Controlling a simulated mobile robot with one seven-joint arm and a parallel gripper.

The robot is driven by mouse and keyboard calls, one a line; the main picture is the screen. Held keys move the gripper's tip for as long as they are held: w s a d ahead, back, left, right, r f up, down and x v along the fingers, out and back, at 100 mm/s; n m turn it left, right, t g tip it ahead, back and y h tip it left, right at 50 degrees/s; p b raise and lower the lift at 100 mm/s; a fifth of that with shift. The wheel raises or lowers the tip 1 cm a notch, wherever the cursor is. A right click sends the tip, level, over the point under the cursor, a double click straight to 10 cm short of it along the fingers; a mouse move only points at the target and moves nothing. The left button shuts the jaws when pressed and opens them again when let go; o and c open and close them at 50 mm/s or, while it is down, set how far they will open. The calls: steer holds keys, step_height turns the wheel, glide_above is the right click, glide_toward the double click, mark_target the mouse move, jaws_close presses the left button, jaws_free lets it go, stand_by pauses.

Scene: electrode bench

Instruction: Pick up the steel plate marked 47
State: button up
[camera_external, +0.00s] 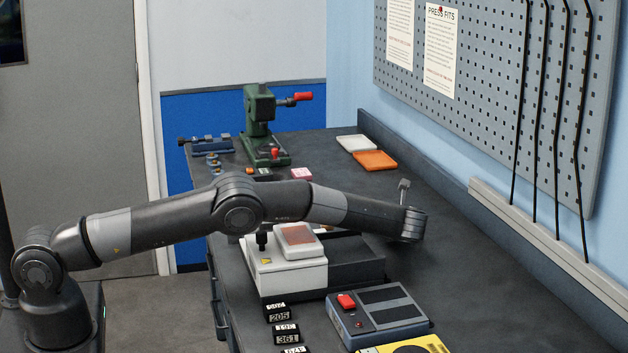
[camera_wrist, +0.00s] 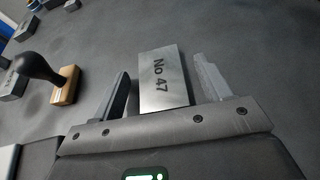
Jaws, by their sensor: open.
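The steel plate marked "No 47" (camera_wrist: 165,78) is a bright silver rectangle with dark lettering, in the middle of the wrist view. My gripper (camera_wrist: 160,68) is open, with one finger on each side of the plate. A dark gap shows between the plate and the left finger, and a gap shows on the right too. The plate's near end is partly hidden by the gripper body. Whether the fingertips are level with the plate cannot be told. In the external view the plate and my gripper's fingers are not visible.
A stamp (camera_wrist: 65,85) with a black handle and wooden base is left of the plate, with grey blocks (camera_wrist: 12,84) beyond. A grey-white box unit (camera_external: 285,272), a red-button device (camera_external: 378,312) and number blocks (camera_external: 280,316) stand on the bench. Bench right of the plate is clear.

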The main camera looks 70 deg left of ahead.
steer(key=shift+c, duration=0.3)
steer(key=c, duration=1.4)
steer(key=shift+r, duration=0.2)
